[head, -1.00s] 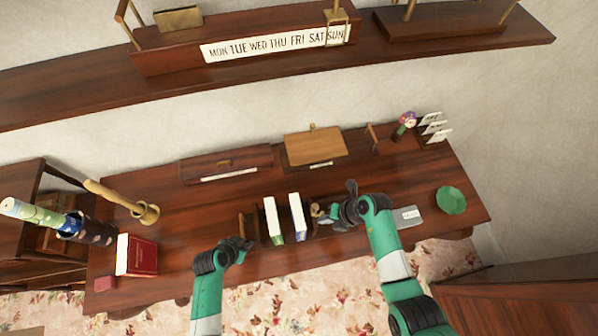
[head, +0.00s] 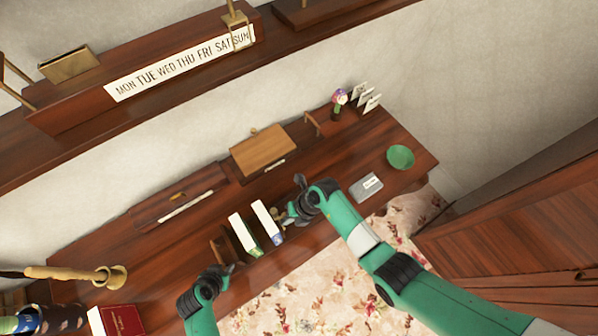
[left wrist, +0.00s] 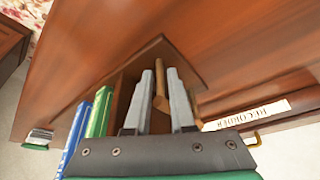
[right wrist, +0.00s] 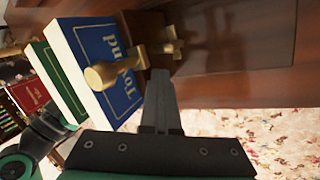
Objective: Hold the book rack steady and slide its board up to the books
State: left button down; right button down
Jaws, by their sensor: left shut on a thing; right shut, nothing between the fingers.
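The dark wooden book rack (head: 219,250) stands on the desk. It holds a green book (head: 243,234) and a blue book (head: 266,222), both upright; they also show in the right wrist view as green (right wrist: 58,82) and blue (right wrist: 108,62). My left gripper (head: 229,268) is shut on a wooden part of the rack's left end (left wrist: 160,85). My right gripper (head: 287,216) is shut and empty at the rack's right side. Its fingertips (right wrist: 160,80) are close beside a brass knob (right wrist: 100,76) at the blue book; contact is unclear. The board is mostly hidden.
A wooden box (head: 264,152) and a long dark case (head: 180,203) lie behind the rack. A grey labelled box (head: 366,187) and green bowl (head: 400,157) sit to the right. A red book (head: 118,320) lies left. Desk between has free room.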

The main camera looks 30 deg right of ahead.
aim_at(278, 227)
pick_arm(q)
jog(key=shift+d, duration=0.1)
pick_arm(e)
jog(key=shift+a, duration=1.85)
jog(key=shift+w+a, duration=0.1)
jog(key=shift+a, duration=1.8)
jog(key=shift+w+d+v, duration=0.1)
jog(key=shift+w+v, duration=0.05)
jog(key=shift+v, duration=0.6)
jog(key=shift+w+d+v, duration=0.15)
jog(key=shift+v, duration=0.65)
jog(key=shift+w+d+v, duration=0.1)
jog(key=shift+w+v, duration=0.05)
jog(key=shift+v, duration=0.6)
